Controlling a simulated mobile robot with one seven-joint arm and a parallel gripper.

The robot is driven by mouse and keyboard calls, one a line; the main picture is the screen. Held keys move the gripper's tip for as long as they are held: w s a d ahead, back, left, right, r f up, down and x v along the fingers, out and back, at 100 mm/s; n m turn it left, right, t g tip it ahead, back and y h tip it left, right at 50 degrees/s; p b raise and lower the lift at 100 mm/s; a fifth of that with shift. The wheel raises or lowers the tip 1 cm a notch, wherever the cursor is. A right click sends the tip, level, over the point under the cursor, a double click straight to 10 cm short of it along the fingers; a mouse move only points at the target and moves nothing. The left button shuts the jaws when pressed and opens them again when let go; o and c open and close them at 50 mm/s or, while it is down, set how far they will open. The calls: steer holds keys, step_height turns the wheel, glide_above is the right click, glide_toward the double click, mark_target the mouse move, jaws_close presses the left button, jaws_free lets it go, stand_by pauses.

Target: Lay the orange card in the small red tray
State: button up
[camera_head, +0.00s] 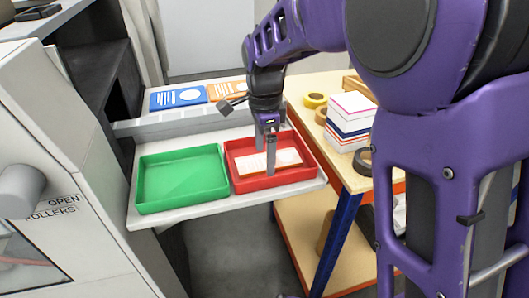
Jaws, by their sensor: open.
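The small red tray (316,171) sits on the right of a light ledge. A pale card with orange-tinted edges (287,157) lies inside it, flat as far as I can see. My gripper (266,163) points down over the tray, open, with its fingers in front of part of that card. Whether the fingertips touch the card cannot be told. Another orange card (220,91) with white print lies on the raised shelf behind, partly hidden by my arm.
A green tray (142,193) stands left of the red one and looks empty. A blue card (178,97) lies on the shelf. At right, a wooden table (300,88) holds tape rolls (315,100) and a stack of paper (351,113). A grey machine (60,150) borders the left.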

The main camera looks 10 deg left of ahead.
mark_target(264, 160)
step_height(264, 160, up, 12)
steer(key=p, duration=0.2)
steer(key=shift+f, duration=0.1)
